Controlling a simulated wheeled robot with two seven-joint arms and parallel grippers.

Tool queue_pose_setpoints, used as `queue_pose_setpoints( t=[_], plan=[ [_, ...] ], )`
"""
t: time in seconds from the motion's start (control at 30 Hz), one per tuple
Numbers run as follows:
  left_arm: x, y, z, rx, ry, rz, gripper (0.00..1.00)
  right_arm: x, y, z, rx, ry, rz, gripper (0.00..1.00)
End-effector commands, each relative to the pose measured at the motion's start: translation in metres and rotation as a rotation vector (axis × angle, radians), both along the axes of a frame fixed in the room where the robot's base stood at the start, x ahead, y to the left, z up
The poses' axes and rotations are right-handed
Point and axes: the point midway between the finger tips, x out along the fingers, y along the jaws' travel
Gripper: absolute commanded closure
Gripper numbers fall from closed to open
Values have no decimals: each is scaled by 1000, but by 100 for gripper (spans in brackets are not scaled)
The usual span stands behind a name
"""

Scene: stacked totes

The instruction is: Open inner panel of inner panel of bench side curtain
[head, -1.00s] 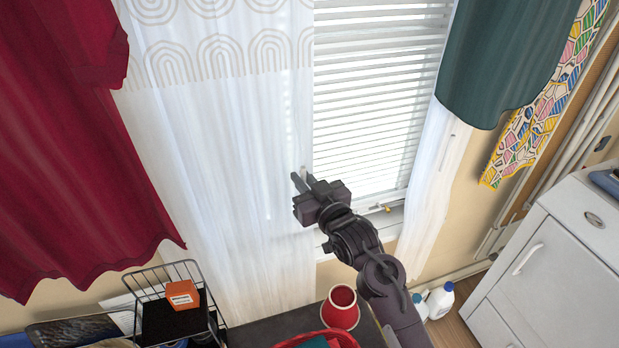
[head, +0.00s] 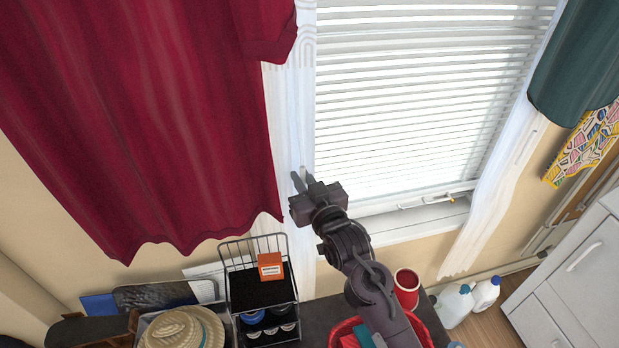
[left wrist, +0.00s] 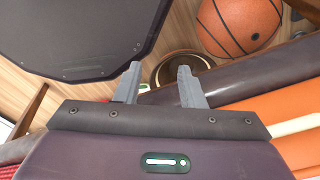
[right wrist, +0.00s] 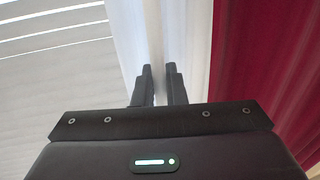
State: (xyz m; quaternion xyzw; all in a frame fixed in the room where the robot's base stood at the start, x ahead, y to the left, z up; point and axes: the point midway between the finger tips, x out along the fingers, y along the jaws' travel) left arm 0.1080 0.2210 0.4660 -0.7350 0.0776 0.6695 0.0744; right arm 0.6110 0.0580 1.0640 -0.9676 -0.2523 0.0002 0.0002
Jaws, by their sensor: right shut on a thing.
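The white sheer inner panel (head: 294,120) hangs bunched into a narrow strip beside the red curtain (head: 170,110) in the head view. My right gripper (head: 301,178) is at the panel's right edge, shut on its fabric. In the right wrist view the fingers (right wrist: 160,85) pinch the white panel (right wrist: 178,45), with the red curtain to the right. Another narrow white panel (head: 490,200) hangs on the window's right side. My left gripper (left wrist: 160,85) shows only in the left wrist view, its fingers apart and empty.
Window blinds (head: 420,100) are exposed. Below stand a wire rack (head: 262,285), a straw hat (head: 183,328), a red cup (head: 406,288) and white jugs (head: 455,305). A white cabinet (head: 570,280) is at right. A basketball (left wrist: 238,22) lies near my left gripper.

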Motion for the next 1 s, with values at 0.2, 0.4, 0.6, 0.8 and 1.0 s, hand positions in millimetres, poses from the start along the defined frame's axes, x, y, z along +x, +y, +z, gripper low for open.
queue_pose_setpoints(
  t=[0.2,0.4,0.6,0.8,1.0],
  plan=[
    [4,2,0,3,-6,-3,64,-1,3,0,0,0,2,100],
    [3,9,0,12,-4,0,64,-1,2,0,0,0,1,85],
    [2,10,0,13,-2,2,64,-1,2,0,0,0,1,72],
    [1,10,-1,13,-1,2,64,-2,1,-1,0,0,0,72],
    [0,10,-8,13,0,2,64,-21,-10,-3,0,0,0,72]
  ],
)
